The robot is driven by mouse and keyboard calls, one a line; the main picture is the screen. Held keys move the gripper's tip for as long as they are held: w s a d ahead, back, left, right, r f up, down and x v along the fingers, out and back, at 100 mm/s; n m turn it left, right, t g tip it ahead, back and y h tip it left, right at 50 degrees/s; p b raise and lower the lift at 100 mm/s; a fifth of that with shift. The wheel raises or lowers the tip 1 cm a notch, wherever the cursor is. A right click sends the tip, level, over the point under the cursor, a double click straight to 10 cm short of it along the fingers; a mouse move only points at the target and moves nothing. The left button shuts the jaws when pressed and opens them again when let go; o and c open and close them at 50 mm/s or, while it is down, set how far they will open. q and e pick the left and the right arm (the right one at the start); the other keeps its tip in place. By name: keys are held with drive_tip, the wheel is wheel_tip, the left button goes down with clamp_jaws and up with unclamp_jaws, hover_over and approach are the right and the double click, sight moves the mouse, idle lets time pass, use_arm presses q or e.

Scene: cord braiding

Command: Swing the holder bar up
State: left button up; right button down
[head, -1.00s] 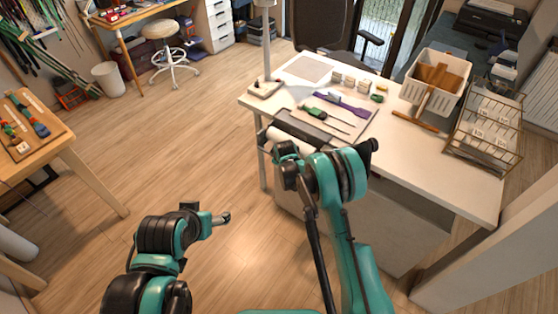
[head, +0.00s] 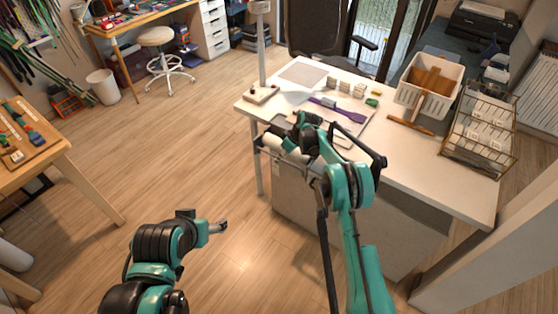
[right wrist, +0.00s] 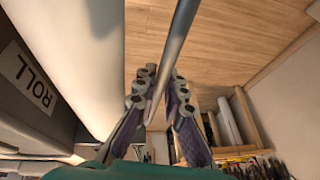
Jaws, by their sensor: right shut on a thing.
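The holder bar (right wrist: 176,45) is a thin grey metal rod in the right wrist view, running from the top edge down between my fingers. My right gripper (right wrist: 160,88) is shut on it. A thick white roll (right wrist: 75,45) lies beside the bar, next to a grey part labelled ROLL (right wrist: 33,82). In the head view my right gripper (head: 292,135) is at the worktable's front left edge, by the white roll (head: 284,150), and my arm partly hides the holder. My left gripper (head: 218,227) is low over the floor, away from the table; its jaws are too small to judge.
The white worktable (head: 440,185) carries a purple tool (head: 338,110), a lamp post (head: 262,55), small blocks, a white crate (head: 408,95) and a wire rack (head: 450,155). A wooden table (head: 75,180) stands at the left. The floor between is clear.

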drive_tip(key=shift+d, duration=0.1)
idle(0.3)
drive_tip(key=c, duration=1.6)
unclamp_jaws()
drive_tip(key=shift+f, duration=0.1)
drive_tip(key=v, duration=1.2)
